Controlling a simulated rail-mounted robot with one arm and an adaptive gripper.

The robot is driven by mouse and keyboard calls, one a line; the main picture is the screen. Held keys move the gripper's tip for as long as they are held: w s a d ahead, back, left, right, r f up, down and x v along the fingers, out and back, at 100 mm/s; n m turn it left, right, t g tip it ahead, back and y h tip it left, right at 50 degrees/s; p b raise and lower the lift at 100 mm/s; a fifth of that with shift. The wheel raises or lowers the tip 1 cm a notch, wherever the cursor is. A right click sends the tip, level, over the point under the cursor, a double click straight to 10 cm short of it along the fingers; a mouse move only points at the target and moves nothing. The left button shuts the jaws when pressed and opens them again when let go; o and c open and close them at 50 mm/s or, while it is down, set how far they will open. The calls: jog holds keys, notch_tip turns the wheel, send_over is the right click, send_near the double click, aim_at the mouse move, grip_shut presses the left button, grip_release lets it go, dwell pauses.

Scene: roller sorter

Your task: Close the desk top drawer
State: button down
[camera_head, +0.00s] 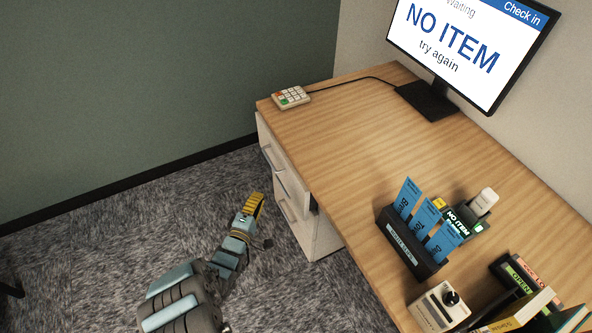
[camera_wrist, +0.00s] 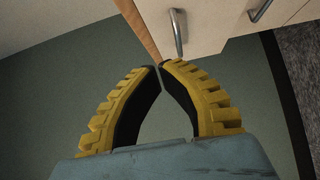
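The wooden desk (camera_head: 345,130) has a white drawer unit below its left edge. The top drawer (camera_head: 275,146) has a light front with a metal bar handle. In the wrist view, the top drawer's handle (camera_wrist: 178,35) is beside the wooden desk edge, just beyond my fingertips. I cannot tell how far out the drawer stands. My gripper (camera_head: 257,197) is in front of the drawer unit, left of it in the head view. In the wrist view, its yellow-backed fingers (camera_wrist: 159,67) nearly meet at the tips, with nothing between them. Contact with the drawer is not visible.
A lower drawer handle (camera_head: 287,210) is under the top one. The desk holds a keypad (camera_head: 291,97), a monitor (camera_head: 468,42), a black card holder (camera_head: 405,245) with blue cards, and a white device (camera_head: 440,308). Carpet (camera_head: 140,225) in front of the drawers is clear.

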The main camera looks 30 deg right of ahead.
jog(key=b, duration=0.4)
send_near(284, 164)
jog(key=x, duration=0.5)
jog(key=shift+w+a+r, duration=0.2)
jog(key=shift+w+r, duration=0.1)
jog(key=shift+r, duration=0.05)
jog(key=shift+w+d, duration=0.1)
jog(key=shift+d, duration=0.6)
jog(key=shift+d, duration=0.1)
